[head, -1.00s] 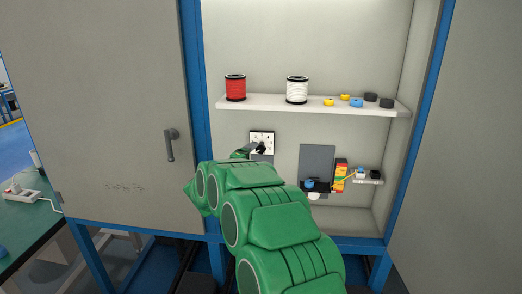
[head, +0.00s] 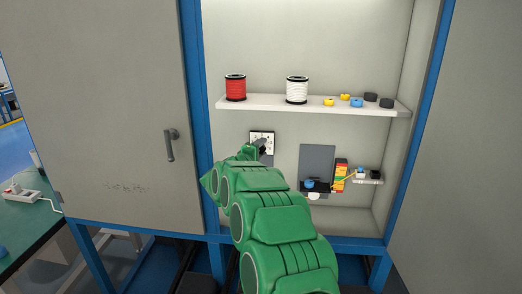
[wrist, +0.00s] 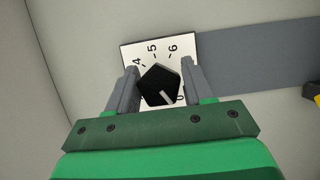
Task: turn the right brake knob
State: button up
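A black knob (wrist: 160,86) with a white pointer line sits on a white dial plate (wrist: 152,50) marked with numbers, in the wrist view. The pointer is tilted toward the lower right. My gripper (wrist: 161,80) is open, with one grey finger on each side of the knob; I cannot tell whether they touch it. In the head view the white dial plate (head: 267,134) is on the cabinet's back wall, and my gripper (head: 261,145) is in front of it, hiding most of the knob. No second dial shows, so I cannot tell whether this is the right one.
A shelf (head: 310,106) above holds a red spool (head: 235,88), a white spool (head: 297,89) and several small rings. To the right are a dark grey panel (head: 317,160) and an orange-yellow block (head: 340,172). The cabinet door (head: 100,100) stands at the left.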

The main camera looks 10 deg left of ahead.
jog(key=c, duration=0.6)
